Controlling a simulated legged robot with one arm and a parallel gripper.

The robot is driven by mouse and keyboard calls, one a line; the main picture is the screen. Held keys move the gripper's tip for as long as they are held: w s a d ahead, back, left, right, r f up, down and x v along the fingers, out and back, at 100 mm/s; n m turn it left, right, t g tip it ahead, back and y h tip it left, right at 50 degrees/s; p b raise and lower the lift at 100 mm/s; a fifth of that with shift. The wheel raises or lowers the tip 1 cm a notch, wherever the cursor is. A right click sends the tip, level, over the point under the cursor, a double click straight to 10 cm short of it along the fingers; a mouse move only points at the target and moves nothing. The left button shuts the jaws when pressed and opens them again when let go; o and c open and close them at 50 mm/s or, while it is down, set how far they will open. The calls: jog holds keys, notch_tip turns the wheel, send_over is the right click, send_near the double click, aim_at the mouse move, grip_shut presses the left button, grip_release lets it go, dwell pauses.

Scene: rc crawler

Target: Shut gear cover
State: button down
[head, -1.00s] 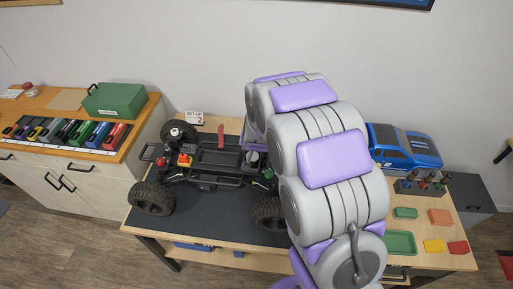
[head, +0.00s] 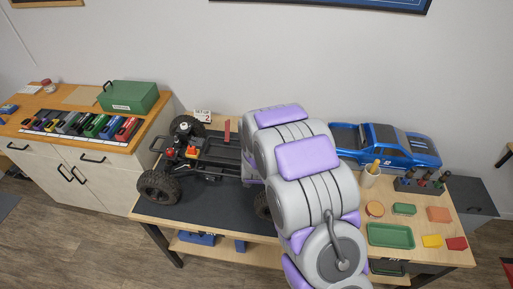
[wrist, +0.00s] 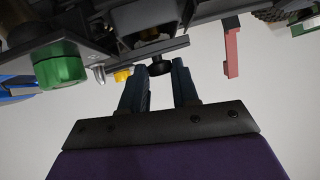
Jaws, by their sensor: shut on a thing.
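The crawler chassis (head: 205,165) stands on the dark mat of the workbench, and my arm hides its right part in the head view. In the wrist view its dark underside parts (wrist: 110,20) fill the top of the picture. My gripper (wrist: 160,67) has its two dark fingertips on either side of a small black round knob (wrist: 161,65) and is shut on it. The knob sits just below a dark flat part of the chassis. I cannot make out the whole gear cover or how far it stands open. My gripper is hidden in the head view.
A green knob (wrist: 60,65) and a red bar (wrist: 231,47) are close to the fingers. A sideboard (head: 75,150) is at left.

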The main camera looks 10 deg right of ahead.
jog(key=shift+s+a+f, duration=0.1)
jog(key=shift+s+f, duration=0.15)
jog(key=shift+f, duration=0.25)
jog(key=shift+s+a+f, duration=0.1)
jog(key=shift+s+f, duration=0.1)
jog(key=shift+f, duration=0.25)
jog(key=c, duration=1.2)
grip_release()
jog(key=shift+c, duration=0.2)
jog(key=o, duration=0.4)
jog(key=shift+a, duration=0.2)
jog(key=shift+c, duration=0.2)
